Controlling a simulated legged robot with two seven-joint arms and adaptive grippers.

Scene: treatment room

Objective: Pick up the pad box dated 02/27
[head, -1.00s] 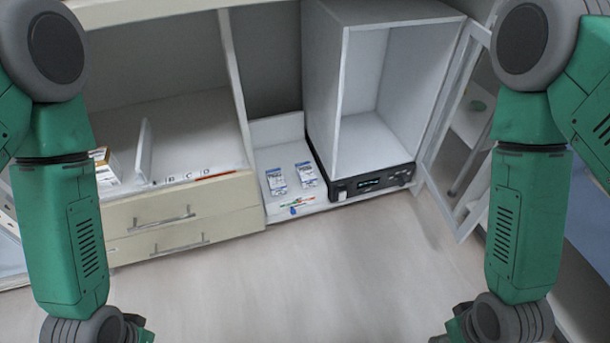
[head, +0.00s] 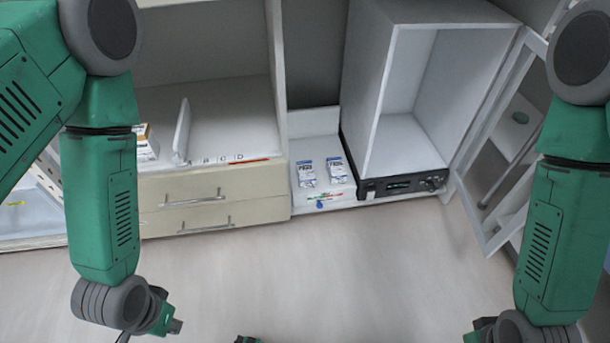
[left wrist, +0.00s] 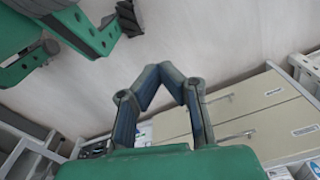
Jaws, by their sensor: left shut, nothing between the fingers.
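Two small white-and-blue boxes stand side by side on a low white ledge, the left box (head: 307,172) and the right box (head: 337,170). Their print is too small to read, so I cannot tell which is dated 02/27. My left gripper shows in the left wrist view (left wrist: 172,74), its fingertips together and nothing between them. In the head view its wrist hangs at lower left, well in front of and apart from the boxes. My right arm hangs at the right; its fingers are not visible.
White-and-orange boxes (head: 147,143) stand on the left shelf beside a divider. Drawers (head: 215,217) lie below. An empty open cabinet (head: 408,110) sits on a black unit (head: 402,186), its door (head: 500,150) swung open to the right. The floor is clear.

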